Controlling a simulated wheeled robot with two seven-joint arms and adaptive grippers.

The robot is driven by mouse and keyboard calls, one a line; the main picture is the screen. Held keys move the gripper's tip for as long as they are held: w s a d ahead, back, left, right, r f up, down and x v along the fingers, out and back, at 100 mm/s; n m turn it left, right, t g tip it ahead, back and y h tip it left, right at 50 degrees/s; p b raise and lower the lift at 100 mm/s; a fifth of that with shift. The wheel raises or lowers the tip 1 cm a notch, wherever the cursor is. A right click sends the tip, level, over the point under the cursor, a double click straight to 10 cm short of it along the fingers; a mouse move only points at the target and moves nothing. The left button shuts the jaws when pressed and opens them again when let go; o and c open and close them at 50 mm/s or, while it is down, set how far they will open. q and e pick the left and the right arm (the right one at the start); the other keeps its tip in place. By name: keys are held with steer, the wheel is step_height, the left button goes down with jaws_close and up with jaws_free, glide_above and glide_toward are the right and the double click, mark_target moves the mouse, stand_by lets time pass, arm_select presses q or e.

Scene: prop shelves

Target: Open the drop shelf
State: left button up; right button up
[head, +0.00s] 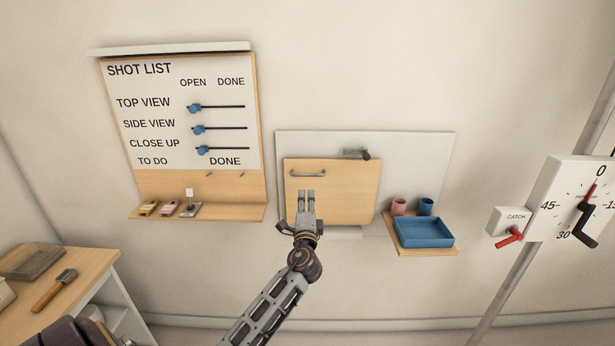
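The drop shelf is a light wooden panel (350,190) standing upright, flat against a white backboard (420,150) on the wall. A grey bar handle (308,174) sits near the panel's upper left corner. A dark latch (357,154) sits at its top edge, right of the middle. My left gripper (306,193) is in front of the panel's lower left part, its fingers pointing up, with the tips just below the handle in the picture. It holds nothing that I can see. I cannot tell the gap between its fingers or its distance from the panel. My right gripper is not in view.
A small ledge with a blue tray (425,232) and two cups stands right of the panel. A shot list board (190,120) hangs at left. A side table (60,270) is at lower left.

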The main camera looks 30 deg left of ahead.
arm_select(q)
steer(key=shift+w+r, duration=0.1)
steer(key=shift+w, duration=0.05)
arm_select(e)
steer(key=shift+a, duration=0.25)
arm_select(q)
steer(key=p, duration=0.1)
glide_toward(307, 175)
steer(key=shift+f+x, duration=0.3)
steer(key=shift+x, duration=1.15)
steer(key=shift+p+x, duration=0.65)
steer(key=shift+x, duration=3.2)
steer(key=shift+r, duration=0.15)
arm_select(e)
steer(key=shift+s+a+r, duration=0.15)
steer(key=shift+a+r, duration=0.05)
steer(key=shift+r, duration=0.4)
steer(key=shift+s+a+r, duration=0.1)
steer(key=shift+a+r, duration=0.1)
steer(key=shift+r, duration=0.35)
arm_select(q)
jaws_close()
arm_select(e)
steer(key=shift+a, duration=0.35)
